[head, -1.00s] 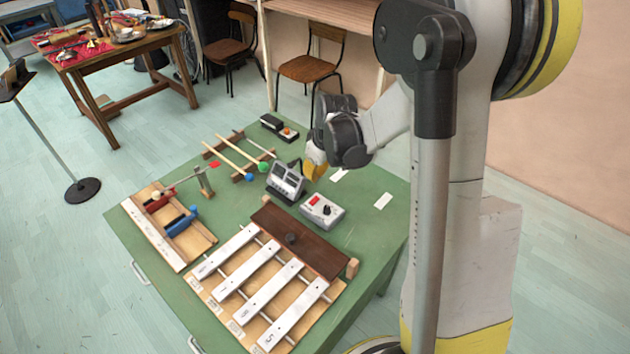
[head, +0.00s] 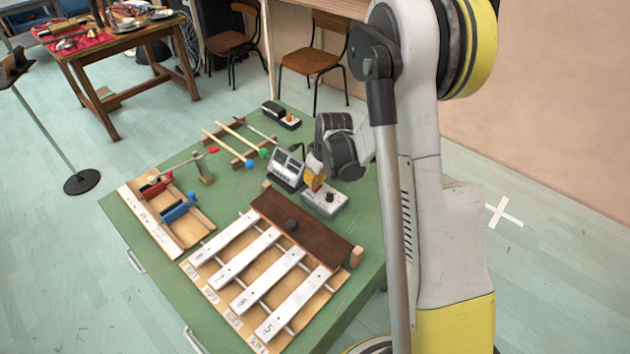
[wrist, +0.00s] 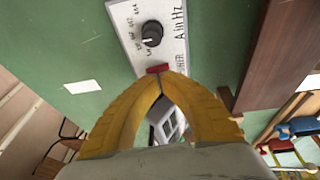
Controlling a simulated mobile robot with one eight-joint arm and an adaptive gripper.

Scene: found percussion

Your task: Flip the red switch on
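The red switch (wrist: 158,69) sits on the near end of a light grey box (wrist: 158,18) with a black knob (wrist: 152,33) and printed lettering. In the head view the box (head: 325,203) lies on the green table, its red switch (head: 317,185) partly hidden by my fingers. My gripper (wrist: 163,80) has two yellow fingers that arch together and meet at the tips, with nothing held between them. The tips are right at the switch; I cannot tell whether they touch it. The gripper also shows in the head view (head: 315,180), over the box's far end.
A grey device with a display (head: 286,168) stands close to the left of my gripper. A brown board (head: 300,232) and metal bars (head: 268,278) lie in front. Mallets (head: 235,140) and a small black box (head: 281,115) are farther back. Green tabletop (head: 350,215) is bare at right.

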